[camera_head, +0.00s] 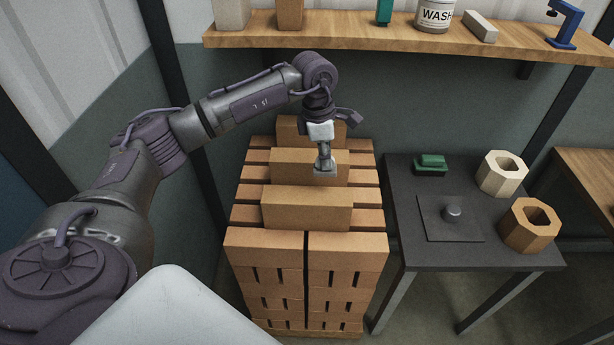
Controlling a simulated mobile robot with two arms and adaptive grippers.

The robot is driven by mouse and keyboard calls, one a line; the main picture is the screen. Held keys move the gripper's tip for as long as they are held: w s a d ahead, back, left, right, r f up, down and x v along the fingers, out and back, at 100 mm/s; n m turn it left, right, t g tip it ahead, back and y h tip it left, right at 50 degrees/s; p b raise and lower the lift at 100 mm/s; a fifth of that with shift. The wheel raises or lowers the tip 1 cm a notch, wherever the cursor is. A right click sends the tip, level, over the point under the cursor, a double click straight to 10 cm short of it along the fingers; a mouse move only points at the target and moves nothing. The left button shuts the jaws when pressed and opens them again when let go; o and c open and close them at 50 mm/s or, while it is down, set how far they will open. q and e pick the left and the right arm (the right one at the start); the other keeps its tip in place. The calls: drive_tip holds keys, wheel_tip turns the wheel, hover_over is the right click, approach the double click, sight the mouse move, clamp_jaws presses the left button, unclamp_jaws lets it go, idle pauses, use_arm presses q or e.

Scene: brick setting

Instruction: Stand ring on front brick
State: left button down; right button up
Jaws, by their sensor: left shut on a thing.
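Three tan bricks stand in a row on the brick stack: the front brick (307,210), the middle brick (287,164) and the back brick (292,130), which is partly hidden. My left gripper (325,170) comes down from above at the middle brick. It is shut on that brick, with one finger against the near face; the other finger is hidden. A cream six-sided ring (497,186) and a wooden six-sided ring (522,237) rest on the dark table to the right. The top of the front brick is bare. My right gripper is not in view.
The dark table (425,253) also holds a square plate with a round knob (452,213) and a green object (431,164). A wooden shelf (350,40) with several items hangs above the stack. Another wooden table (592,180) stands at the right edge.

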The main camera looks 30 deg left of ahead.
use_arm(q)
drive_tip(key=s+a+f+p, duration=0.1)
drive_tip(key=s+a+f, duration=0.1)
drive_tip(key=s+a, duration=0.1)
drive_tip(key=shift+s+f, duration=0.15)
drive_tip(key=shift+f, duration=0.25)
wheel_tip(320, 180, down, 3)
drive_tip(key=shift+f+p, duration=0.1)
drive_tip(key=shift+p, duration=0.9)
drive_tip(key=shift+f, duration=0.6)
drive_tip(key=c, duration=1.2)
unclamp_jaws()
